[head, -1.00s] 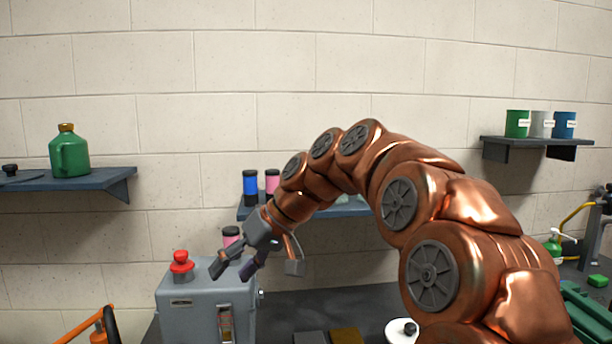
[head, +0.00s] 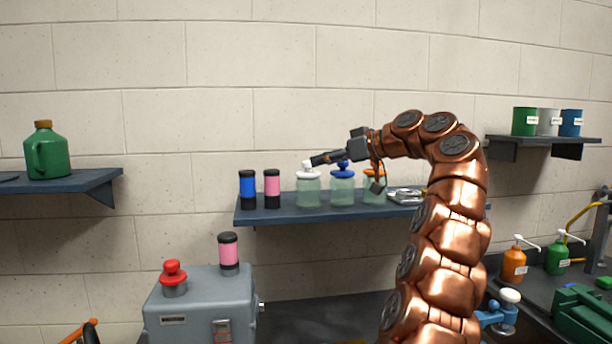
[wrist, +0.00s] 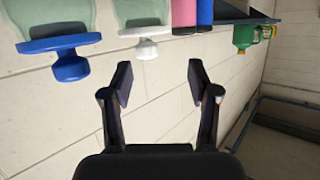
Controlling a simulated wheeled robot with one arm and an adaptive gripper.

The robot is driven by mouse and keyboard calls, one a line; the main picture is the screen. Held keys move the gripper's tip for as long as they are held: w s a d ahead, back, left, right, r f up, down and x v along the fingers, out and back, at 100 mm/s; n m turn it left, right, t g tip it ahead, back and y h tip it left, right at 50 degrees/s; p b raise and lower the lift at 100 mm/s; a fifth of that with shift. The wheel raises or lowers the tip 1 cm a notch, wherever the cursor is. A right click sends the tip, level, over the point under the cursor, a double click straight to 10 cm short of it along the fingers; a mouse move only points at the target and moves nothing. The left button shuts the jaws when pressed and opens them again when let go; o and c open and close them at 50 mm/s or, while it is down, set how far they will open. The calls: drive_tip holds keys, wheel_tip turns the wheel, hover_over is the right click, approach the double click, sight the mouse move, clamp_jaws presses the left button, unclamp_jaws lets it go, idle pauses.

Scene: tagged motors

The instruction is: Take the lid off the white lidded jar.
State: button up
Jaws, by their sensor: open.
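The white lidded jar (head: 309,193) stands upright on the blue wall shelf, a pale green glass jar with its white lid on. The lid's knob is partly behind my fingertips in the head view. In the wrist view, which is upside down, the white lid (wrist: 145,32) with its round knob is beyond and slightly left of the gap between my fingers. My gripper (head: 318,159) is open and empty, pointing left at about knob height. Its two dark fingers (wrist: 160,80) stand apart, with only wall between them, not touching the lid.
A blue-lidded jar (head: 342,193) and an orange-lidded jar (head: 374,192) stand right of the white one. A pink canister (head: 272,189) and a blue canister (head: 247,190) stand left on the shelf (head: 290,216). A grey box (head: 200,305) is below.

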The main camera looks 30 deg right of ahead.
sight(308, 163)
drive_tip(key=shift+t+h, duration=0.3)
drive_tip(key=shift+w+d+x, duration=0.1)
drive_tip(key=shift+d+x, duration=0.1)
drive_tip(key=shift+x, duration=0.95)
drive_tip(key=shift+w+d+x, duration=0.1)
drive_tip(key=shift+d+x, duration=0.15)
drive_tip(key=shift+x, duration=0.9)
drive_tip(key=shift+w+d+x, duration=0.1)
drive_tip(key=shift+d+x, duration=0.1)
drive_tip(key=shift+x, duration=0.9)
drive_tip(key=shift+r, duration=0.15)
drive_tip(key=shift+c, duration=0.3)
drive_tip(key=c, duration=0.9)
